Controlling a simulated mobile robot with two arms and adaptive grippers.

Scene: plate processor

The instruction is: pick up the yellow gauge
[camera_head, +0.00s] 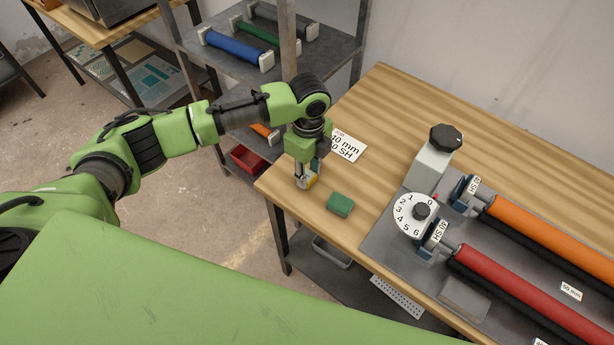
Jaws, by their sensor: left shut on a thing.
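The yellow gauge (312,182) is a small block at the left end of the wooden table, mostly hidden by my left gripper. My left gripper (306,178) points straight down and is shut on the yellow gauge. I cannot tell whether the gauge touches the table top or is slightly above it. My right gripper is not in view.
A green block (340,205) lies just right of the gauge. A white label card (348,147) lies behind the gripper. The plate processor with a dial (416,215), an orange roller (550,235) and a red roller (520,287) fills the table's right. A shelf with rollers (235,47) stands behind.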

